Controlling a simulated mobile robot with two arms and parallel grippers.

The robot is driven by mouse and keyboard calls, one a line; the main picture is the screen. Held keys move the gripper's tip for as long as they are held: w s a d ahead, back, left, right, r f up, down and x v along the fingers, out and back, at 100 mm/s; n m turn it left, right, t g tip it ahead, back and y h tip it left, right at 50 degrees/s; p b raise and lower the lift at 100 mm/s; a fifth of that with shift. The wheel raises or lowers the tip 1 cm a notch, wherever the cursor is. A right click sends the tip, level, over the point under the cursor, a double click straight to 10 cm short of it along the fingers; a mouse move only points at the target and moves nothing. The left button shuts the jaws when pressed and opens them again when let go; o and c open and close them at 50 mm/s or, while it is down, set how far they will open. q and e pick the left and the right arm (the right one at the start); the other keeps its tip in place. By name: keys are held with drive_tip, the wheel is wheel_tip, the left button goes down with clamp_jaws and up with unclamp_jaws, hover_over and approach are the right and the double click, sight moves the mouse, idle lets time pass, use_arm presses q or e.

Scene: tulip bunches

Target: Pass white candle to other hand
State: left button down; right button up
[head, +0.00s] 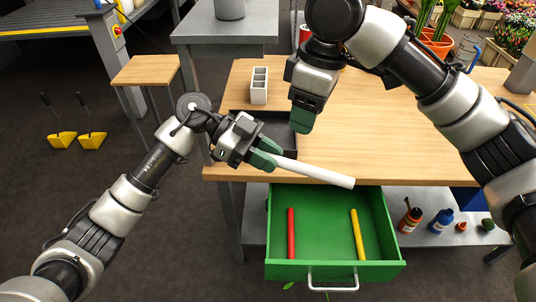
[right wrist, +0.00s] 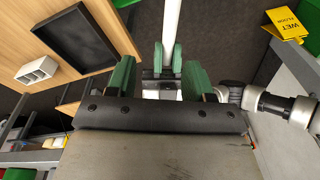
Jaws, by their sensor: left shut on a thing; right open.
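The white candle (head: 315,171) is held at its left end by my left gripper (head: 266,154). It sticks out to the right, tilted slightly down, above the table's front edge and the open drawer. In the right wrist view the candle (right wrist: 171,22) runs up from the left gripper's green fingers (right wrist: 167,60). My right gripper (head: 302,119) is above the table, behind and above the left gripper, fingers pointing down. It is open and empty; in the right wrist view its green fingers (right wrist: 158,80) stand apart, with the left gripper seen between them, farther off.
The open green drawer (head: 325,205) holds a red candle (head: 291,233) and a yellow candle (head: 357,234). On the wooden table (head: 400,130) are a white divided holder (head: 259,86) and a black tray (right wrist: 75,37). Bottles (head: 440,219) stand on the lower shelf.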

drive_tip(key=w+d+f+m+y, duration=0.4)
drive_tip(key=w+d+f+m, duration=0.35)
drive_tip(key=f, duration=0.65)
drive_tip(key=w+d+f+m+t, duration=0.2)
drive_tip(key=d+f+m, duration=0.2)
drive_tip(key=d+f, duration=0.9)
drive_tip(key=s+d+f+m+h, duration=0.3)
drive_tip(key=s+d+f, duration=0.5)
drive_tip(key=d+f, duration=0.35)
drive_tip(key=s+d+f+m+h, duration=0.3)
drive_tip(key=s+d+f, duration=0.5)
drive_tip(key=d+f, duration=0.35)
drive_tip(key=s+a+f+n+h, duration=0.1)
drive_tip(key=s+a+f, duration=0.1)
drive_tip(key=s+f, duration=0.55)
drive_tip(key=s+a+f+n, duration=0.1)
drive_tip(key=s+a+f, duration=0.1)
drive_tip(key=s+f, duration=0.55)
drive_tip(key=s+a+f+n, duration=0.2)
drive_tip(key=s+a+f, duration=0.2)
drive_tip(key=s+a, duration=0.5)
drive_tip(key=s+a+f+n+y, duration=0.1)
drive_tip(key=s+a+f, duration=0.3)
drive_tip(key=s+a, duration=0.5)
drive_tip(key=shift+s+a+f+n+g+y, duration=0.2)
drive_tip(key=shift+a+f+n+g+y, duration=0.15)
drive_tip(key=shift+a+n, duration=0.3)
